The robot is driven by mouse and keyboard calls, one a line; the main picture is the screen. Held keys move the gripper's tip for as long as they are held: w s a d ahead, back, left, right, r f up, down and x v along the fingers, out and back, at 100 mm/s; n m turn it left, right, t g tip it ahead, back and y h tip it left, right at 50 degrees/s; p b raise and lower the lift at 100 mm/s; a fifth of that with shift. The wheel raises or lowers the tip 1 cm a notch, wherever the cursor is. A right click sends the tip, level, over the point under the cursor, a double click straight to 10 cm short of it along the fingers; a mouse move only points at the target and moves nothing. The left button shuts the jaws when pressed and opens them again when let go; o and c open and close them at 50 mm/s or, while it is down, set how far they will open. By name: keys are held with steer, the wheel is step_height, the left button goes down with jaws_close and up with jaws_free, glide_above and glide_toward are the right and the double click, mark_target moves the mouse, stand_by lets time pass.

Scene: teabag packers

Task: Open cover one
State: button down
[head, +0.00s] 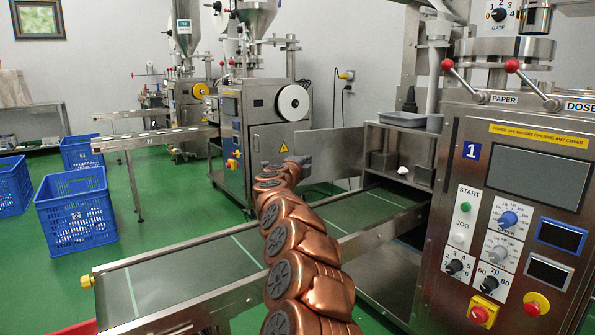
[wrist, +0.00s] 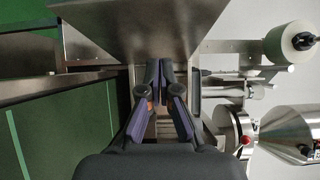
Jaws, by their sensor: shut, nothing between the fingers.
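Machine one (head: 525,150), a steel cabinet with a blue "1" label, stands at the right in the head view. A flat grey metal panel (head: 336,154) stands upright left of it, behind my gripper (head: 298,160). I cannot tell for sure whether this panel is cover one. In the wrist view a broad metal panel (wrist: 130,28) lies just beyond my gripper (wrist: 158,75), with its edge close to the fingertips. Whether they touch is unclear. My fingers are shut and hold nothing. My arm hides part of the conveyor in the head view.
A green conveyor (head: 190,277) with steel rails runs below my arm. A steel shelf (head: 398,130) with a grey tray stands behind it. Another packing machine (head: 262,125) stands at the back. Blue crates (head: 75,210) stand on the green floor at the left.

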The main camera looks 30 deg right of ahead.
steer(key=v, duration=0.7)
stand_by(0.4)
steer(key=shift+s, duration=0.1)
